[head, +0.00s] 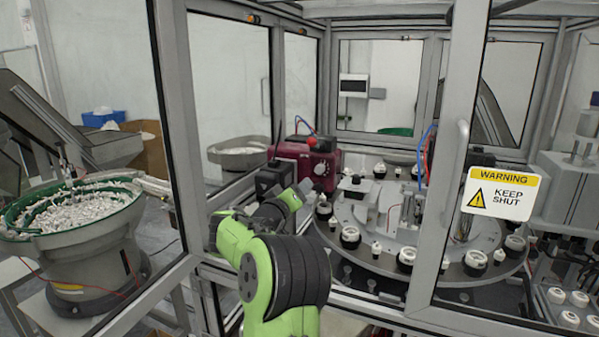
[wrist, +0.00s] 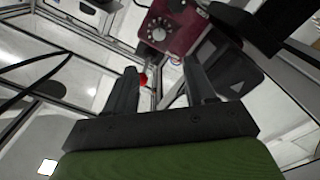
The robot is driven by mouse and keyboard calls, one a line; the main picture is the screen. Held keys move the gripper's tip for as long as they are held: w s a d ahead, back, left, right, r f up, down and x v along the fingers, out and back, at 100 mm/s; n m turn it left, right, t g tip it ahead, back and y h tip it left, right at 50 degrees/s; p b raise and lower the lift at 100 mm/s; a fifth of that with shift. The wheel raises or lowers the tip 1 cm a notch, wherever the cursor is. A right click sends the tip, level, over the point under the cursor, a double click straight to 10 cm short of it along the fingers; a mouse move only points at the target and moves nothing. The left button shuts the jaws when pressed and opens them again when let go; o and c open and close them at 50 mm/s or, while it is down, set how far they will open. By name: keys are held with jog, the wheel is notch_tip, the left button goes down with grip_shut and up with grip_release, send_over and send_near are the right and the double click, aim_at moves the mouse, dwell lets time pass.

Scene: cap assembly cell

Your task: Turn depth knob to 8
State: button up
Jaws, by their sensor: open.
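A maroon unit (head: 296,160) stands inside the cell, behind my arm. On its face is a round dial with pale marks (head: 321,169), which looks like the depth knob; its setting is too small to read. In the wrist view the dial (wrist: 157,32) lies beyond my fingertips, near the top, on the maroon housing (wrist: 182,24). My gripper (wrist: 163,80) is open, with nothing between its fingers and apart from the dial. In the head view its fingers are small and dark against the black box, hard to make out.
A black box (head: 273,178) sits at the maroon unit's left. A rotary table (head: 372,215) with several caps is at the right. The door with a warning sign (head: 501,193) and the frame post (head: 447,170) bound the opening. A bowl feeder (head: 75,215) stands at left.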

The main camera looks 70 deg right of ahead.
aim_at(319, 171)
jog(key=d+p, duration=0.2)
jog(key=d, duration=0.2)
jog(key=s+d+p, duration=0.1)
jog(key=d, duration=0.4)
jog(key=d+p, duration=0.2)
jog(key=d, duration=0.2)
jog(key=shift+s+d+r+p, duration=0.2)
jog(key=shift+p, duration=0.1)
jog(key=shift+d+f, duration=0.15)
jog(key=shift+d, duration=0.45)
jog(key=shift+c, duration=0.2)
grip_shut()
jog(key=shift+b, duration=0.3)
